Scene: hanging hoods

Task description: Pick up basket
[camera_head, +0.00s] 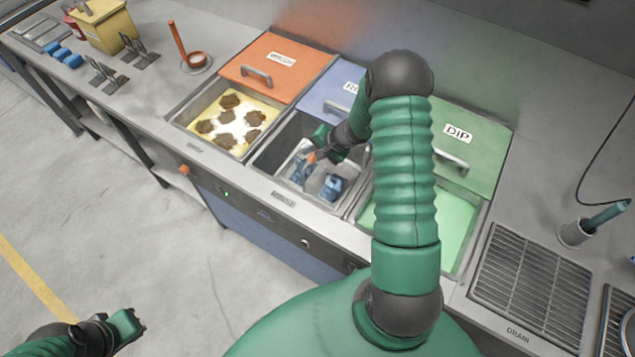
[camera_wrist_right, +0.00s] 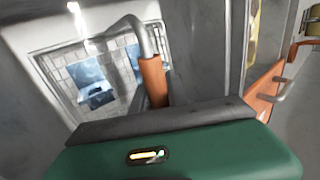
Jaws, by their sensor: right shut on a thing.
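The basket (camera_head: 312,192) is a grey mesh tray with blue parts (camera_head: 332,186) in it. It sits in the middle tank of the counter, below the blue lid. Its bent metal handle has an orange grip (camera_head: 311,158). My right gripper (camera_head: 318,146) is shut on the basket's handle. In the right wrist view the orange grip (camera_wrist_right: 153,78) and the basket (camera_wrist_right: 100,78) show beyond the gripper's green body, which hides the lower part of the grip. My left gripper (camera_head: 138,322) is at the lower left, over the floor and away from the counter; its finger gap is not clear.
The right tank holds green liquid (camera_head: 450,230) under the DIP lid (camera_head: 480,150). A drain grate (camera_head: 530,275) lies right. Tank walls and lid handles stand close around my right gripper.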

